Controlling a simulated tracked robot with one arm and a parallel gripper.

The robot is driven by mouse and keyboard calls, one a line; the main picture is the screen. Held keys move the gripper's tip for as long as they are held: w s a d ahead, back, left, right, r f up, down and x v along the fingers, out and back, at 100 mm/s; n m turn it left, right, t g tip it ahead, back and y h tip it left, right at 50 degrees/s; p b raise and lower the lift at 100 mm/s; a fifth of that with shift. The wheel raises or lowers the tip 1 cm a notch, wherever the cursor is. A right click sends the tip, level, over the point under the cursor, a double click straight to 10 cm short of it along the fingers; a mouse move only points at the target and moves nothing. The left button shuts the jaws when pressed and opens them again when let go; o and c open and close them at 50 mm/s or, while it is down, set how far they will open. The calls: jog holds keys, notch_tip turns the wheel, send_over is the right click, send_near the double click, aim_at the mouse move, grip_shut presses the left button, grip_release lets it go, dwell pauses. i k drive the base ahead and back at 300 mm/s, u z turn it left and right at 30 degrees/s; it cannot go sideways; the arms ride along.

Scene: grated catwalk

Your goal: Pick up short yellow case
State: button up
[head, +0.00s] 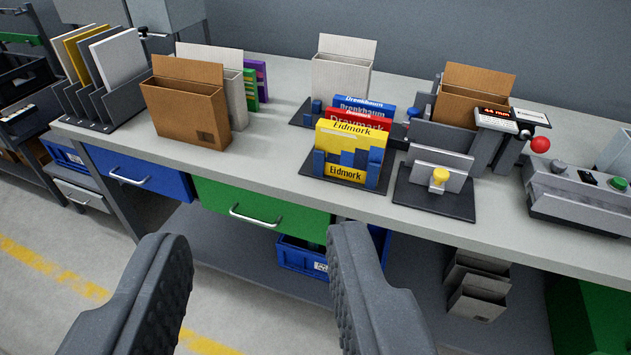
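A yellow case (350,141) lettered "Eidmork" stands upright at the front of a dark stand (309,168) on the bench. Blue upright pieces cover part of its lower front. A red case (358,118) and a blue case (364,106) stand close behind it. Whether the yellow case is shorter than they are is hard to tell. My gripper (258,240) is open and empty, with its two dark ridged fingers wide apart. It shows in front of the bench edge, lower and left of the yellow case.
A brown box (187,110) stands left on the bench (265,140). A fixture with a yellow knob (439,177) stands close right of the stand, and a control box (580,195) farther right. Bare bench top lies between the brown box and stand.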

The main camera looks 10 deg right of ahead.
aim_at(349, 149)
jog(key=u, duration=0.25)
jog(key=k, duration=0.7)
jog(key=u, duration=0.45)
jog(key=i, duration=1.45)
jog(key=z, duration=0.65)
jog(key=i, duration=0.65)
jog(key=z, duration=0.35)
